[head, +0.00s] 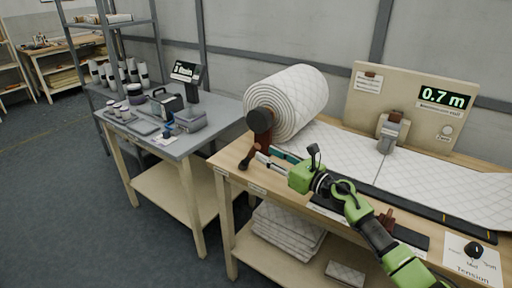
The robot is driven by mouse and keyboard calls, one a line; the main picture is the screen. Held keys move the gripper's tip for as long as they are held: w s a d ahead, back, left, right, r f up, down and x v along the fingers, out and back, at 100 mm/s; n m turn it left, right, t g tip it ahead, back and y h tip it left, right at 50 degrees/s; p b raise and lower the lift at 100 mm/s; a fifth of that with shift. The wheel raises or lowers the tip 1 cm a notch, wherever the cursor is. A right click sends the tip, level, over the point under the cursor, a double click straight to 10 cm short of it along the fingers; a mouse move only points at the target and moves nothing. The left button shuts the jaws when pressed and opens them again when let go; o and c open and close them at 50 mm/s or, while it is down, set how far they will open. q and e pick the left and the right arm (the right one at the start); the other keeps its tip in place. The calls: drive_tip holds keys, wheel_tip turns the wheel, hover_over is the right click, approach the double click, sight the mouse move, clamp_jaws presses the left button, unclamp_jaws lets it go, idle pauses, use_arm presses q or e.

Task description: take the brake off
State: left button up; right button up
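The wadding roll (300,100) lies on its stand at the left end of the workbench, a quilted white sheet running from it to the right. A dark round hub (260,120) sits on its near end above a reddish-brown bracket (265,142). A dark lever with a black knob (244,164), which looks like the brake, slants down to the left below the hub. My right gripper (264,158), green with pale fingertips, points left just beside the lever. Whether it touches the lever, and how far its fingers are apart, is unclear. My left gripper is out of view.
A panel (375,85) reading 0.7 m stands at the back of the bench, a grey clamp-like device (391,132) before it. A tension card (480,265) with a black knob (473,249) lies at right. A grey side table (200,133) holding instruments stands left, across a gap.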

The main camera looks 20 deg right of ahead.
sight(258, 147)
drive_tip(key=x, duration=0.4)
drive_tip(key=shift+w+a, duration=0.1)
drive_tip(key=shift+w, duration=0.1)
drive_tip(key=shift+w+a, duration=0.2)
drive_tip(key=shift+w, duration=0.15)
drive_tip(key=shift+w+a, duration=0.15)
drive_tip(key=shift+w, duration=0.15)
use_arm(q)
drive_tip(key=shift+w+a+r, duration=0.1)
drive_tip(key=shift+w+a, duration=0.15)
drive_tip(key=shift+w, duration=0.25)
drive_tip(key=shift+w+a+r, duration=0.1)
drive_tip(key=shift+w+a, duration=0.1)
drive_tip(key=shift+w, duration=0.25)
use_arm(e)
clamp_jaws()
